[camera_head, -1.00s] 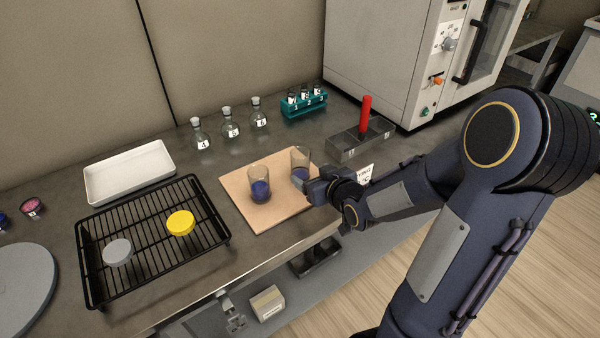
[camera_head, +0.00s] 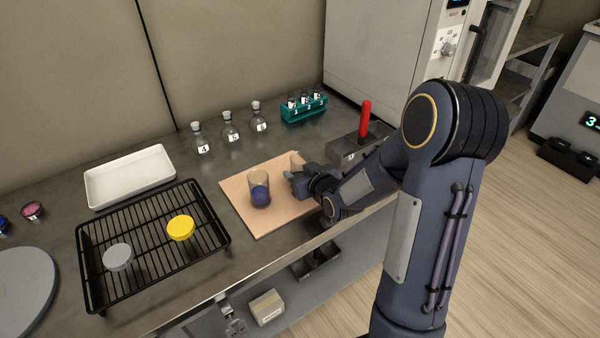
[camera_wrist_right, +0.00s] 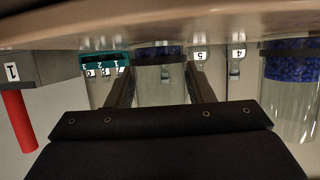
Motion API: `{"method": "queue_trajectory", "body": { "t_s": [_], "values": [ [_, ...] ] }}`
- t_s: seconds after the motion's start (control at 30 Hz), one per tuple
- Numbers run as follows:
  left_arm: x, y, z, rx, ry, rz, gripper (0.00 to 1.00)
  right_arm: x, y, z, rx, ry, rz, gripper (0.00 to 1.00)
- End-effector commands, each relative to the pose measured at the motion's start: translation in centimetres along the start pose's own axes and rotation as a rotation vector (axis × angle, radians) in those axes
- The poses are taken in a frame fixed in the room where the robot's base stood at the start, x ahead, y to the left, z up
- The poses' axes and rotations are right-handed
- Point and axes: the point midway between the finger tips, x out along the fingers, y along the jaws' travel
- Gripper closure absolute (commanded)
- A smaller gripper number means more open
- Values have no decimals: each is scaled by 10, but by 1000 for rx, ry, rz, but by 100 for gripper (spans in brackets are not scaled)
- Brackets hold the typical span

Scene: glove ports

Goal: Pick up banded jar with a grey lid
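My right gripper (camera_head: 294,178) is low over the wooden board's right part, at a clear glass jar (camera_head: 297,160) that it partly hides. In the right wrist view, which looks upside down, this jar (camera_wrist_right: 161,68) shows between the two spread fingers, with some blue contents. I cannot tell whether the fingers touch it. A second glass jar (camera_head: 260,190) with blue contents stands upright to the left; a dark band shows by its base in the wrist view (camera_wrist_right: 290,68). Neither jar shows a lid on it. A grey lid (camera_head: 118,257) lies on the black rack. My left gripper is not in view.
A yellow lid (camera_head: 181,227) lies on the rack (camera_head: 150,265). The wooden board (camera_head: 262,221) carries the jars. Behind stand several stoppered flasks (camera_head: 230,130) and a teal vial rack (camera_head: 304,110). A metal block with a red handle (camera_head: 365,118) stands right of the gripper.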

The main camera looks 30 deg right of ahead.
Motion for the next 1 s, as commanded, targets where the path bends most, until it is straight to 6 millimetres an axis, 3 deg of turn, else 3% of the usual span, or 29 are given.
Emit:
{"method": "queue_trajectory", "body": {
  "t_s": [0.03, 0.17, 0.57, 0.73, 1.0],
  "values": [
    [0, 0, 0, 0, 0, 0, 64, 0, 0, 0, 0, 0, 0, 59],
    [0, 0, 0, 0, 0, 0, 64, 0, 0, 0, 0, 0, 0, 76],
    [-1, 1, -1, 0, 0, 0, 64, -3, 0, -9, 0, 3, 0, 77],
    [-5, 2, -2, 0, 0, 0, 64, -14, 0, -35, 0, 8, 0, 77],
    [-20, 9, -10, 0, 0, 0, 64, -67, -47, -83, 2, 7, -9, 77]
  ]
}}
